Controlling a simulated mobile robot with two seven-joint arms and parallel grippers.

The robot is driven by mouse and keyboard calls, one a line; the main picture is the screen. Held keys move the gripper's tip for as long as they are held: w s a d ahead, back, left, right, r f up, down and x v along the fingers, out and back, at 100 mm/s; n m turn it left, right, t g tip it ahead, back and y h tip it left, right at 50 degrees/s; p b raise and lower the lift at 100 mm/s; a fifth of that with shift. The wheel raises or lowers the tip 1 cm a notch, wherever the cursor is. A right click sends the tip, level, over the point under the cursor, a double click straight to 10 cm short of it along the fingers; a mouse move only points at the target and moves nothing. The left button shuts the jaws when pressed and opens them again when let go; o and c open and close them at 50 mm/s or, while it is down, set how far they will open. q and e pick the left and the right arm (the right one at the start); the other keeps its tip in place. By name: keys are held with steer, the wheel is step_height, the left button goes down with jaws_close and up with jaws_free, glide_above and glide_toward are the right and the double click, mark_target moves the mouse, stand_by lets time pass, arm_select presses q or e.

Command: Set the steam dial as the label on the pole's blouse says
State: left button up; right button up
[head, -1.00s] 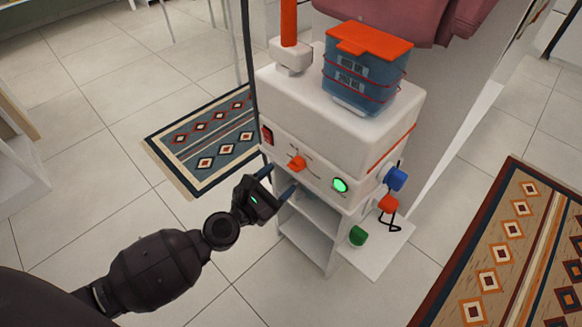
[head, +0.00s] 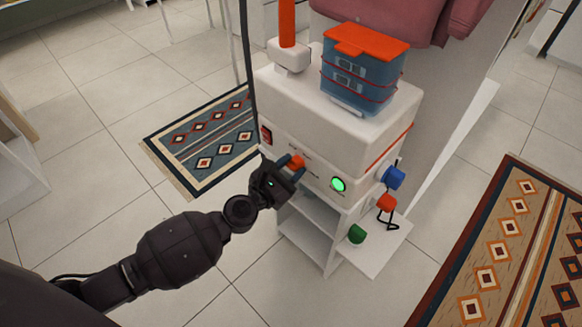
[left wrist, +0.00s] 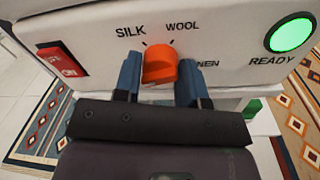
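The orange steam dial (left wrist: 159,66) is on the front of the white steamer in the left wrist view, under the words SILK and WOOL, with LINEN partly hidden at right. Its narrow top is between the SILK and WOOL marks. It also shows in the head view (head: 297,161). My left gripper (left wrist: 160,68) has its blue fingers apart, one on each side of the dial; I cannot tell whether they touch it. It also shows in the head view (head: 291,166). A dusky pink garment (head: 400,18) hangs at the top edge; no label on it is readable. My right gripper is out of view.
The white steamer body (head: 300,105) carries a blue tank (head: 362,78) with an orange lid. A green READY light (left wrist: 291,35) is lit right of the dial. A red switch (left wrist: 63,63) is at left. Open shelves (head: 306,235) lie below. A blue knob (head: 393,177) is at the side.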

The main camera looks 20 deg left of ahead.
arm_select(q)
steer(key=shift+c, duration=1.1)
